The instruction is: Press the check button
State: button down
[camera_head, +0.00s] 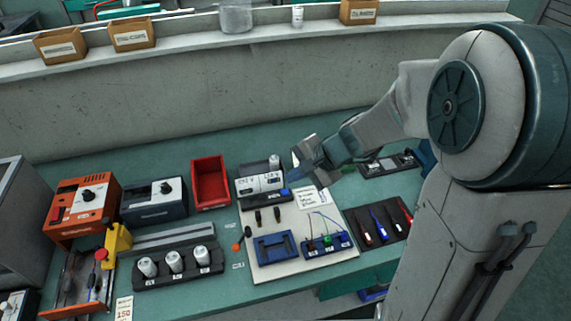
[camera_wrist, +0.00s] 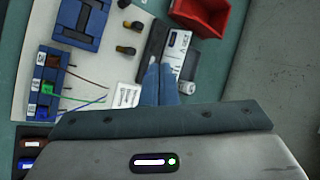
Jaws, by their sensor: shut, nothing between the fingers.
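A white tester box (camera_head: 260,184) with dark lettering stands at the back of the pale board, and it also shows in the wrist view (camera_wrist: 178,42). I cannot make out a separate check button in either view; the fingers cover part of the box in the wrist view. My gripper (camera_head: 297,163) is just to the right of and above the box in the head view. In the wrist view its two blue-grey fingers (camera_wrist: 160,72) are together and empty, with the tips over the box's near end. Whether they touch it I cannot tell.
The pale board (camera_head: 282,218) also bears a blue fixture (camera_head: 275,247), wired blue terminals (camera_head: 327,244) and a white card (camera_head: 312,199). A red bin (camera_head: 209,182) stands left of the tester. A dark tool tray (camera_head: 379,224) lies right. A white cylinder (camera_wrist: 187,87) stands close beside the fingers.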

jog(key=w+a+f+m+t+p, duration=0.1)
jog(key=w+f+m+t+p, duration=0.1)
jog(key=w+f+m, duration=0.3)
jog(key=w+m, duration=0.2)
jog(key=w, duration=0.2)
jog(key=shift+a+y+p, duration=0.2)
jog(key=shift+y+p, duration=0.1)
jog(key=shift+p, duration=0.1)
jog(key=b, duration=0.6)
send_over(289, 192)
notch_tip(289, 192, down, 8)
jog(key=shift+s+a+r, duration=0.1)
jog(key=shift+r, duration=0.1)
jog(key=shift+f+b, duration=0.6)
jog(key=shift+b, duration=0.05)
dwell(0.7)
jog(key=shift+f+b, duration=0.45)
jog(key=shift+b, duration=0.3)
